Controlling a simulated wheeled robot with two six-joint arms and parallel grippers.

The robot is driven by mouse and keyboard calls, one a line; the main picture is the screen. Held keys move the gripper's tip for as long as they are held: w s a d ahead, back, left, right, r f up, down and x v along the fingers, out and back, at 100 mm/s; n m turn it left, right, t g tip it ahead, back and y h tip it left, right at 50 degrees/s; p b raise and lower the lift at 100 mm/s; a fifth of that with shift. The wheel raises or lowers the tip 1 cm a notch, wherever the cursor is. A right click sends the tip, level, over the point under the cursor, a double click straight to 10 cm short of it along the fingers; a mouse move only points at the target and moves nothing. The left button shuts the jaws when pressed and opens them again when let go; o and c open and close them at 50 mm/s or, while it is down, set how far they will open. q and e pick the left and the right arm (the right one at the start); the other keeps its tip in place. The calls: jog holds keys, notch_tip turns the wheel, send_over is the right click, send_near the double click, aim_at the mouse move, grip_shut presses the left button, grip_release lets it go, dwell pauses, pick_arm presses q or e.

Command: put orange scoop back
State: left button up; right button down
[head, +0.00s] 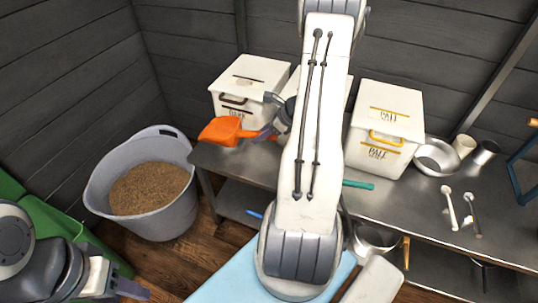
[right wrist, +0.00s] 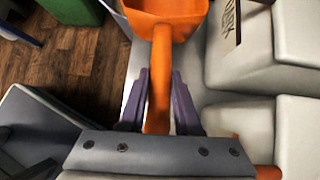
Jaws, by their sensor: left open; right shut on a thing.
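The orange scoop (head: 221,131) is in front of the left white bin (head: 248,83), over the left end of the metal table. My right gripper (head: 268,132) is shut on its handle. In the right wrist view the scoop's handle (right wrist: 161,75) runs between the two purple fingers of the gripper (right wrist: 160,100), with the bowl pointing away. I cannot tell whether the scoop touches the table. My left gripper (head: 128,288) is open and empty at the lower left, with only part of it in view.
A grey tub of grain (head: 180,208) stands on the floor left of the metal table (head: 400,208). A second bin is mostly behind my right arm. The PALE bin (head: 386,118), a metal bowl (head: 437,157), cups and small utensils are on the right.

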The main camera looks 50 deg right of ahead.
pick_arm(q)
jog(key=shift+f+b, duration=0.95)
jog(key=shift+f, duration=0.65)
pick_arm(e)
jog(key=shift+s+d+f+m, duration=0.15)
jog(key=shift+s+d+f, duration=0.2)
jog(key=shift+d+f, duration=0.35)
jog(key=shift+s+d+f+m, duration=0.15)
jog(key=shift+s+d+f, duration=0.15)
jog(key=shift+d+f, duration=0.35)
notch_tip(320, 180, down, 7)
jog(key=b, duration=0.5)
jog(key=shift+a+r+b, duration=0.15)
jog(key=shift+r+b, duration=0.05)
jog(key=shift+b, duration=0.15)
pick_arm(q)
notch_tip(320, 180, down, 6)
jog(key=shift+r, duration=0.15)
pick_arm(e)
jog(key=c, duration=0.5)
grip_release()
pick_arm(q)
jog(key=shift+r, duration=0.1)
pick_arm(e)
jog(key=shift+r, duration=0.15)
